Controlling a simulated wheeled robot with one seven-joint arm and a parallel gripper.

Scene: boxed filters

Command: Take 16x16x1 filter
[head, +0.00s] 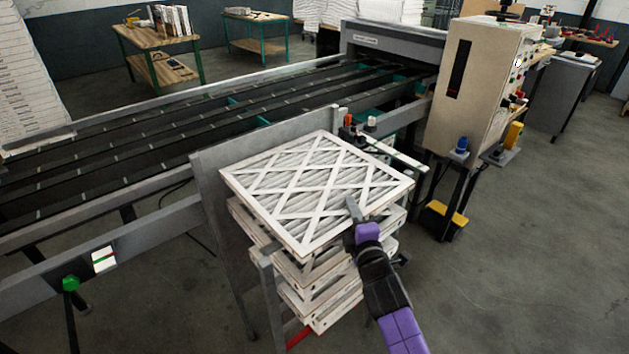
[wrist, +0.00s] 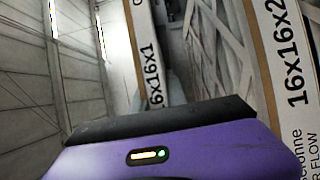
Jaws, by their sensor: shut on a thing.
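A square 16x16x1 filter (head: 310,185), with white pleats and a white lattice on its face, is the top one of a stack. My gripper (head: 354,214) is at its front right edge and is shut on it. In the wrist view its thin edge, printed 16x16x1 (wrist: 150,55), runs down to the dark part of my gripper (wrist: 165,118). The fingertips are mostly hidden there. A thicker filter printed 16x16x2 (wrist: 285,60) lies beside it in that view, with a gap between them. In the head view the top filter is slightly tilted over the stack.
Several more filters (head: 325,300) are stacked unevenly below, in a grey metal stand (head: 268,285). A conveyor (head: 130,150) runs behind. A beige control cabinet (head: 480,90) stands at the right. The floor (head: 520,260) at the front right is clear.

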